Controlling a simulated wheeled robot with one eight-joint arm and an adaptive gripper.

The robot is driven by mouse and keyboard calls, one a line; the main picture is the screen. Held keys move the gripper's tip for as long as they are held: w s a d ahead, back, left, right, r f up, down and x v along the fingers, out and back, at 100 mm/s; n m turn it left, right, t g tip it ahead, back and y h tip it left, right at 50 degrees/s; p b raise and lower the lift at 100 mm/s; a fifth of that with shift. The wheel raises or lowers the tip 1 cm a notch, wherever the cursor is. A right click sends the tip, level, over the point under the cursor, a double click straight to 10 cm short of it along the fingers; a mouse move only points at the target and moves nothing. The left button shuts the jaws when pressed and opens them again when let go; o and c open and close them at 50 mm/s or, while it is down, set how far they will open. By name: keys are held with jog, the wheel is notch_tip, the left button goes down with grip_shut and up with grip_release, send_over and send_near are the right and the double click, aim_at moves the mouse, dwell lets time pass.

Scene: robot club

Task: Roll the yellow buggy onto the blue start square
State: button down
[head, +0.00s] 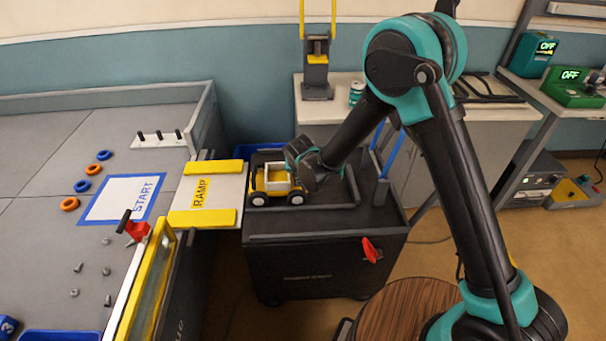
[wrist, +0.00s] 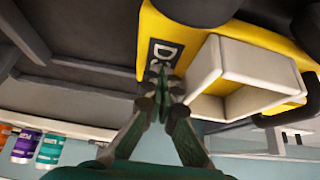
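The yellow buggy (head: 263,186) stands on its wheels on the black cart top, close to the right end of the ramp. The start square (head: 110,205), white with a blue border, lies on the grey arena floor left of the ramp. My gripper (head: 296,160) is at the buggy's right end. In the wrist view its fingers (wrist: 160,72) are together, against or very near the yellow body; contact is unclear.
The ramp (head: 190,193) with yellow side rails bridges the cart (head: 300,222) and the arena. A red clamp (head: 136,229) sits on the arena edge. Orange and blue rings, screws and a peg rack (head: 160,138) lie around the start square. Dark rails flank the buggy on the cart.

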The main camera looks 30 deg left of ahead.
jog(key=shift+s+a+f, duration=0.2)
jog(key=shift+s+a, duration=0.3)
jog(key=shift+a, duration=0.05)
jog(key=shift+s+a, duration=1.5)
jog(key=shift+a, duration=0.95)
jog(key=shift+s+a, duration=1.5)
jog(key=shift+a, duration=0.9)
jog(key=shift+s+a, duration=1.5)
jog(key=shift+a, duration=0.95)
jog(key=shift+s+a, duration=1.5)
jog(key=shift+a, duration=0.95)
jog(key=shift+s+a, duration=1.5)
jog(key=shift+a, duration=0.95)
jog(key=shift+s+a, duration=1.5)
jog(key=shift+a, duration=0.95)
jog(key=shift+s+a+f, duration=0.1)
jog(key=shift+s+a, duration=0.5)
jog(key=shift+a, duration=0.4)
jog(key=shift+s+a+r, duration=0.1)
jog(key=shift+s+a, duration=0.55)
jog(key=shift+a, duration=0.4)
jog(key=shift+s+a+f, duration=0.1)
jog(key=shift+s+a, duration=0.5)
jog(key=shift+a, duration=0.4)
